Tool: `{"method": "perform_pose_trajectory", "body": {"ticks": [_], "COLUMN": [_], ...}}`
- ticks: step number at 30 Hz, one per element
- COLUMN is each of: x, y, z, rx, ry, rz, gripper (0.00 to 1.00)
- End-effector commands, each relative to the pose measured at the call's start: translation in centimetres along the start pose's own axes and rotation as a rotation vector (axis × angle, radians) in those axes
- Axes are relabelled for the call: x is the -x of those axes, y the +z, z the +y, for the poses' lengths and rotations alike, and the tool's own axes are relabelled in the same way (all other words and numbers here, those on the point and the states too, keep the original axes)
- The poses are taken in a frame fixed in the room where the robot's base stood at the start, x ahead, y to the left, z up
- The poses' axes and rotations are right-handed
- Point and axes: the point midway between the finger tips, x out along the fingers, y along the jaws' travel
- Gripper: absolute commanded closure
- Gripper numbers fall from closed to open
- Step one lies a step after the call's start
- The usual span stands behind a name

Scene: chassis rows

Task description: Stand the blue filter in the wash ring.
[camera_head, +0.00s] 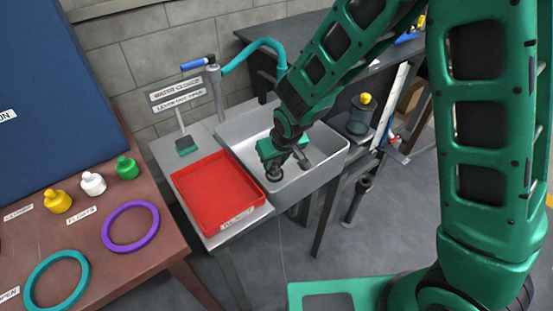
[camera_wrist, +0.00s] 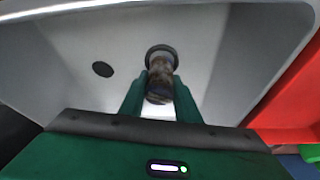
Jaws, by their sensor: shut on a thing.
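My gripper (camera_wrist: 160,92) is inside the grey sink (camera_head: 335,158), shut on a cylinder (camera_wrist: 159,84) with brownish and dark blue patches, which I take for the blue filter. The filter is between the two green fingers. A dark grey ring (camera_wrist: 174,52), which looks like the wash ring, shows at the filter's far end. The filter overlaps it in the picture, but I cannot tell whether it stands inside the ring or above it. In the head view my gripper (camera_head: 279,163) is low in the sink, and its arm hides part of the basin.
A dark round drain (camera_wrist: 103,69) is in the sink floor. A red tray (camera_head: 215,190) stands left of the sink, with a tap (camera_head: 213,80) behind. The brown table at left holds a purple ring (camera_head: 107,237), a teal ring (camera_head: 29,285) and yellow, white and green capped pieces.

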Motion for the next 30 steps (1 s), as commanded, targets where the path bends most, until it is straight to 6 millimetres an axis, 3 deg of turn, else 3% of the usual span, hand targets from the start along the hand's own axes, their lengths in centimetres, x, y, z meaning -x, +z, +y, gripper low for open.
{"method": "perform_pose_trajectory", "body": {"ticks": [17, 18, 20, 30], "x": [-1.4, -1.4, -1.4, -1.2], "y": [0.6, 0.6, 0.5, 0.5], "z": [0.1, 0.1, 0.1, 0.1], "rx": [-0.001, -0.001, -0.001, -0.001], "ry": [0.001, 0.0, 0.0, 0.0], "rz": [0.0, 0.001, 0.001, 0.001], "gripper": [0.93, 0.64, 0.49, 0.49]}}
